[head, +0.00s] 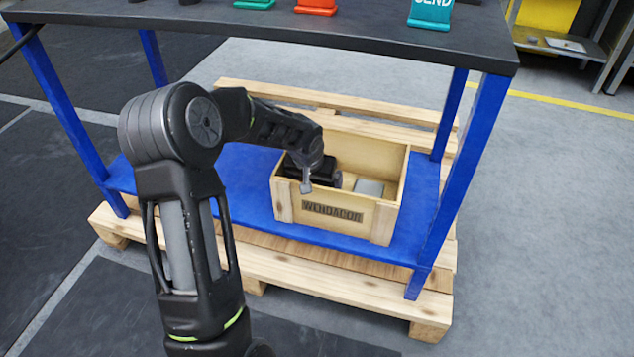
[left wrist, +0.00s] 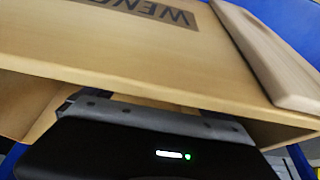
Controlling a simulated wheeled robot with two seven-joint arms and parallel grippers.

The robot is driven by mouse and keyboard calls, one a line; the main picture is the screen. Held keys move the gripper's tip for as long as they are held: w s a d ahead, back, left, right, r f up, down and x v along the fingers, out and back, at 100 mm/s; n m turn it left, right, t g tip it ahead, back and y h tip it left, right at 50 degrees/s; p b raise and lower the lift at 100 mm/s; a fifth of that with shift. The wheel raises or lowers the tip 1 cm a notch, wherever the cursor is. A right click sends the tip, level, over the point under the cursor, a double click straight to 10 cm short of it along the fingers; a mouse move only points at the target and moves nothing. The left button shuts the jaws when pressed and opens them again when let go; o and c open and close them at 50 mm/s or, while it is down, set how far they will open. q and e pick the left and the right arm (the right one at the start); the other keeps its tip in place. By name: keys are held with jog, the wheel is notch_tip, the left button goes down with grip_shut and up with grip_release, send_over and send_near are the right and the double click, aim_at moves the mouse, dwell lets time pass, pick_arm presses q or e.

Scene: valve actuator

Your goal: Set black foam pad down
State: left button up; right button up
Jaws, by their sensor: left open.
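My left gripper (head: 306,185) reaches over the front wall of the wooden crate (head: 335,212), at its left half. It is open. In the head view the gripper's dark body hides part of the crate's inside. I cannot make out the black foam pad for certain; the dark shapes at the crate's left may be only my gripper. In the left wrist view my gripper's black housing is close against the crate's lettered wall (left wrist: 110,50), and the fingertips are hidden. My right gripper is not in view.
A light grey block (head: 369,187) lies in the crate's right part. The crate stands on a blue shelf (head: 240,190) under a dark tabletop (head: 330,38), between blue legs (head: 467,165). A wooden pallet (head: 340,287) is underneath. Orange and teal signs stand on the tabletop.

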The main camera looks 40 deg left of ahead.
pick_arm(q)
jog(key=p+v, duration=0.1)
jog(key=v, duration=0.3)
jog(key=shift+s+r+p, duration=0.1)
jog(key=shift+r+p, duration=0.25)
jog(key=shift+r, duration=0.05)
jog(key=shift+s+d+r, duration=0.1)
jog(key=shift+s+r, duration=0.15)
